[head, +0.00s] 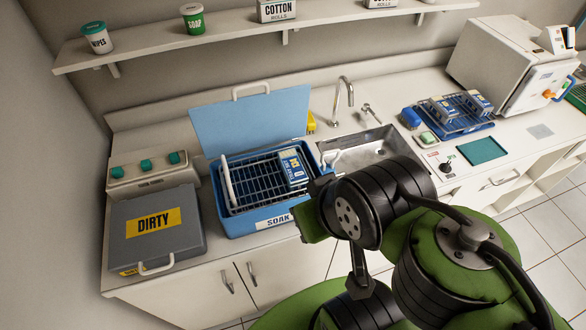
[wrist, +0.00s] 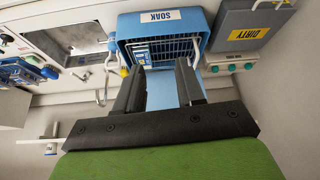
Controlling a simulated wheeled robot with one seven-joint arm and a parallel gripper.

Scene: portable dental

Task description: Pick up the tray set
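A small blue-and-white labelled pack, which looks like a tray set (head: 293,166), lies on the wire rack at the right side of the open blue SOAK tub (head: 243,222). The same pack shows in the wrist view (wrist: 142,57), near the left fingertip in the picture. Two similar packs (head: 442,109) (head: 478,102) stand on a blue rack right of the sink; their print is too small to read. My gripper (wrist: 159,68) is open with nothing between its fingers, and points toward the tub. In the head view its fingers are mostly hidden by my arm.
The tub's blue lid (head: 250,122) stands raised behind it, and a white handle (head: 227,185) rises at its left. A closed grey DIRTY box (head: 190,243) sits at the left. A sink (head: 365,146) with a tall faucet (head: 346,92) lies right of the tub. A shelf runs above.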

